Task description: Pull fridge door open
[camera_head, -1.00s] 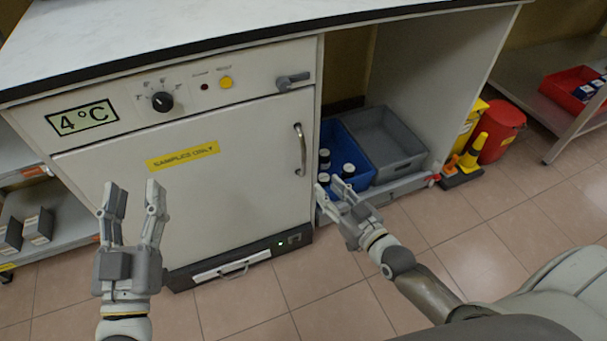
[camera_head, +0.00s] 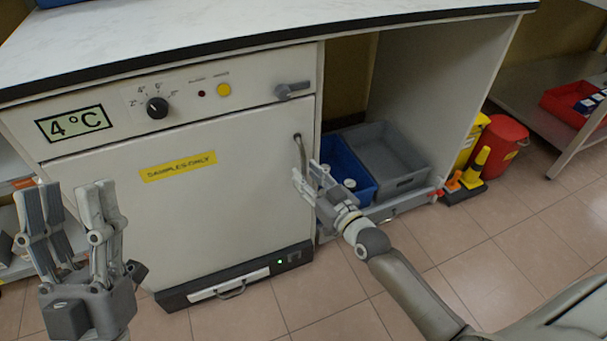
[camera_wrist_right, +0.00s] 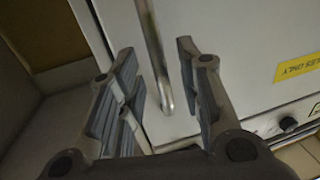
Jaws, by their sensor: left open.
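The white fridge door (camera_head: 220,215) is shut, with a yellow "SAMPLES ONLY" label (camera_head: 178,166). Its vertical metal handle (camera_head: 299,148) is at the door's right edge. My right gripper (camera_head: 305,176) is at the handle's lower part and hides some of it. In the right wrist view the handle (camera_wrist_right: 154,55) reaches down between the spread fingers of my right gripper (camera_wrist_right: 163,75). The fingers stand apart from the bar on both sides. My left gripper (camera_head: 68,190) is open and empty, in front of the fridge's left side.
A small latch (camera_head: 293,89) sits above the door at the right. A blue crate (camera_head: 362,188) and a grey crate (camera_head: 410,182) stand in the open bay to the right. A red bin (camera_head: 506,142) is further right. The floor (camera_head: 350,295) in front is clear.

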